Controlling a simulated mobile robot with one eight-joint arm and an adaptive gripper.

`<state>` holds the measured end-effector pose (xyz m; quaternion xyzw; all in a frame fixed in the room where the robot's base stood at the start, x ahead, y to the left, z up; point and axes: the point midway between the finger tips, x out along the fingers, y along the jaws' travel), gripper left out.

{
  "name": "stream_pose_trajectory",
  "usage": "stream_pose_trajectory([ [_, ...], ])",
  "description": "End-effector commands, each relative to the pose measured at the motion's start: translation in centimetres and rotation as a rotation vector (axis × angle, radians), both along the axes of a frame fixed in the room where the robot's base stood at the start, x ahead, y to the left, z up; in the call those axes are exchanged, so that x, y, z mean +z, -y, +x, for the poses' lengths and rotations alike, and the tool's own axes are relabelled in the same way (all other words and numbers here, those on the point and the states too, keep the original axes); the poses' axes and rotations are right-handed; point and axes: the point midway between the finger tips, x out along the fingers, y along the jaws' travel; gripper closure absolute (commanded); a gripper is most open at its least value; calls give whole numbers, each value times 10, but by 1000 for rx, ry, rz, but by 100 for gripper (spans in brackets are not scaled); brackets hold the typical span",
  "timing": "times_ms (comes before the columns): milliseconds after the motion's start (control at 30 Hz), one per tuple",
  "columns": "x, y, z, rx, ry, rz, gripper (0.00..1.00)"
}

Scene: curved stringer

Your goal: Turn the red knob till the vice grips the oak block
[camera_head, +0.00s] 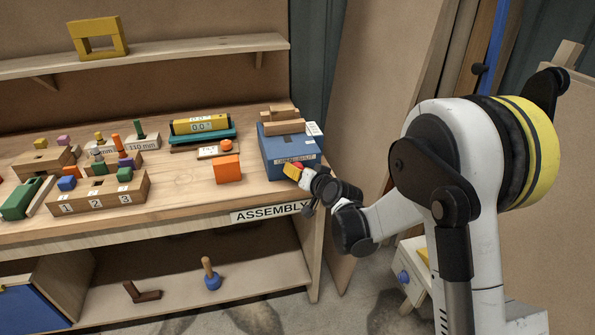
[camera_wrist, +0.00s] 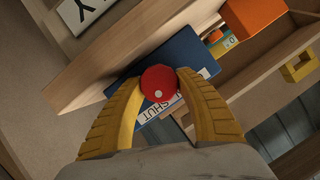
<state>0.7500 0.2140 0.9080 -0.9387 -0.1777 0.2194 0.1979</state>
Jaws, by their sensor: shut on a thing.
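The red knob (camera_wrist: 159,83) sits between the two yellow fingertips of my gripper (camera_wrist: 157,82) in the wrist view, with a small pale dot on its face. My gripper is shut on it. In the head view a sliver of the red knob (camera_head: 298,166) shows behind my gripper (camera_head: 295,172). The knob is on the front of the blue vice (camera_head: 285,150), at the right end of the bench. The oak block (camera_head: 283,127) appears to be the wooden piece on top of the vice. I cannot tell whether the jaws touch it.
An orange cube (camera_head: 227,169) stands on the bench left of the vice. A teal-based level-like device (camera_head: 203,128) lies behind it. A numbered wooden holder (camera_head: 103,195) with coloured pegs stands further left. The bench's front edge carries an ASSEMBLY label (camera_head: 270,211).

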Motion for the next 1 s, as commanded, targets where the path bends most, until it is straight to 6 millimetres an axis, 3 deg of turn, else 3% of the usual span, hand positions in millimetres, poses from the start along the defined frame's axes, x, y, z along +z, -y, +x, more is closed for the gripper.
stream_pose_trajectory([
  [400,0,1,1,-1,-54,192,89],
  [933,0,0,0,-1,-63,220,89],
  [967,0,0,0,-1,-62,220,56],
  [1000,0,0,0,-1,-62,220,44],
])
